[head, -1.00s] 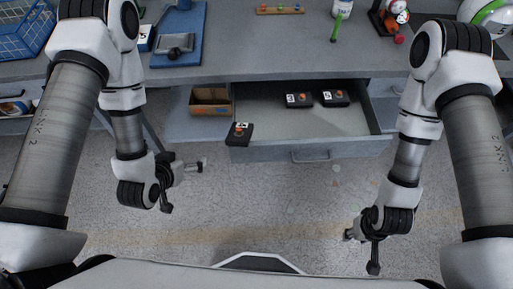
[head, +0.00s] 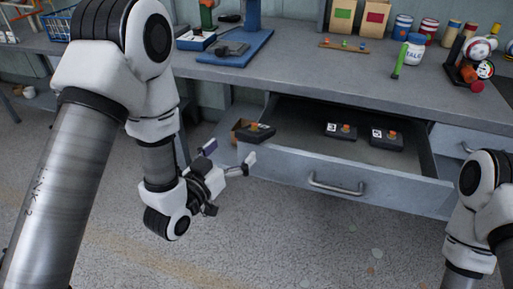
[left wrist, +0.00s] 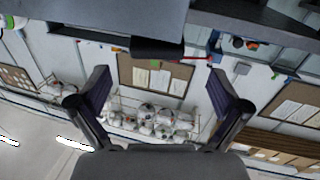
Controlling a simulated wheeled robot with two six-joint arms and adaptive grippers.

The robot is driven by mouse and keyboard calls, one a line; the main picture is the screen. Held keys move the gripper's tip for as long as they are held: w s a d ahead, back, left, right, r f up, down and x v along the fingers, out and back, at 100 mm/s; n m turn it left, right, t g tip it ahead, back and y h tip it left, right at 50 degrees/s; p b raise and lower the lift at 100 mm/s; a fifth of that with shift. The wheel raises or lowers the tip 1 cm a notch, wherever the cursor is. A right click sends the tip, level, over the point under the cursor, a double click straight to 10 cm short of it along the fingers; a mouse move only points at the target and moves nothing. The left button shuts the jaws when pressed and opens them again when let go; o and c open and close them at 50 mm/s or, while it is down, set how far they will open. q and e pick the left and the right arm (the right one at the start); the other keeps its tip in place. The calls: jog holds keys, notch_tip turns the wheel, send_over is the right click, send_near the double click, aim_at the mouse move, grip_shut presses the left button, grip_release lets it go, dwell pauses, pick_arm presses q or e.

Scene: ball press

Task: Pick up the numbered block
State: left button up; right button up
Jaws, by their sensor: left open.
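One dark numbered block (head: 262,134) with an orange knob rests at the drawer's front left corner, its label hard to read. Two similar blocks, a middle one (head: 341,132) and a right one (head: 387,140), lie inside the open drawer with white number labels. My left gripper (head: 229,153) is open and empty, just left of and below the corner block, fingers pointing toward the drawer. My right gripper is out of view.
The open drawer (head: 310,172) has a front handle. The bench (head: 330,72) above carries a blue stand, bottle and toys. The floor in front is clear.

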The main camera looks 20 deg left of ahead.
aim_at(245, 139)
pick_arm(q)
jog(key=x, duration=0.3)
jog(key=b+x, duration=0.1)
jog(key=x, duration=0.2)
jog(key=shift+w+d+f, duration=0.1)
jog(key=shift+w+d, duration=0.1)
jog(key=shift+d, duration=0.05)
jog(key=c, duration=1.4)
jog(key=shift+o, duration=0.2)
